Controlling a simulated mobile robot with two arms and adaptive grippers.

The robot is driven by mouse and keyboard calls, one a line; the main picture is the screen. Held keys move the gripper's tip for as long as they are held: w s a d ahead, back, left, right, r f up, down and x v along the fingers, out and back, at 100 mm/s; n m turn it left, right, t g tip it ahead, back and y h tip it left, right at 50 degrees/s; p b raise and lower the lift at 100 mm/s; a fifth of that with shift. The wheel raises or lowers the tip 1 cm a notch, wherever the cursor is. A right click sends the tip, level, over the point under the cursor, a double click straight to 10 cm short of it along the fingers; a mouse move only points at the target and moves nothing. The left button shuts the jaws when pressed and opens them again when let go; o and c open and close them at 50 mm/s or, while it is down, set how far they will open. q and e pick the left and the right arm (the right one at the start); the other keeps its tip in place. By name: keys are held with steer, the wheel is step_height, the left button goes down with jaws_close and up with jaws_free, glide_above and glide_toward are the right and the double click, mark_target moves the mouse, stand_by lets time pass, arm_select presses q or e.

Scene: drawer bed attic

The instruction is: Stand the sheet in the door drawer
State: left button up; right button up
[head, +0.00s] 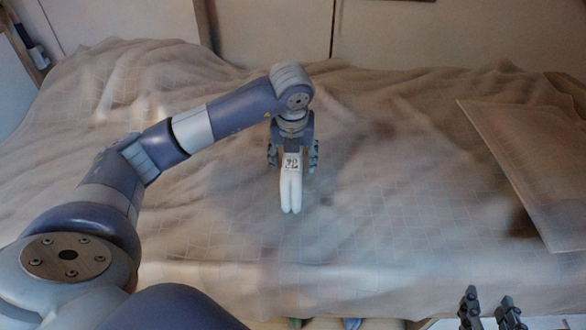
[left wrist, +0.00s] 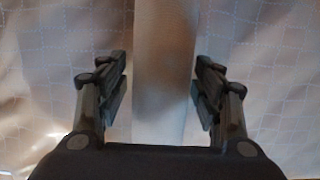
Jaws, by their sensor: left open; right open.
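A flat, beige, rectangular sheet (head: 530,160) lies on the bed cover at the right of the head view, its lower right corner cut off by the frame. My left gripper (head: 292,160) is over the middle of the bed, well left of the sheet, pointing down. My right gripper (head: 490,310) is at the lower right edge, below the sheet, fingers apart and empty. I cannot make out the door drawer.
The wrinkled bed cover (head: 400,200) fills most of the head view. A white two-pronged piece (head: 290,188) shows at my left gripper; I cannot tell whether it belongs to it. Pale wall panels (head: 390,32) stand behind the bed. Small coloured items show at the bottom edge.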

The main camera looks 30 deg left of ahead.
arm_select(q)
steer(key=shift+f, duration=0.1)
jaws_close()
stand_by(0.4)
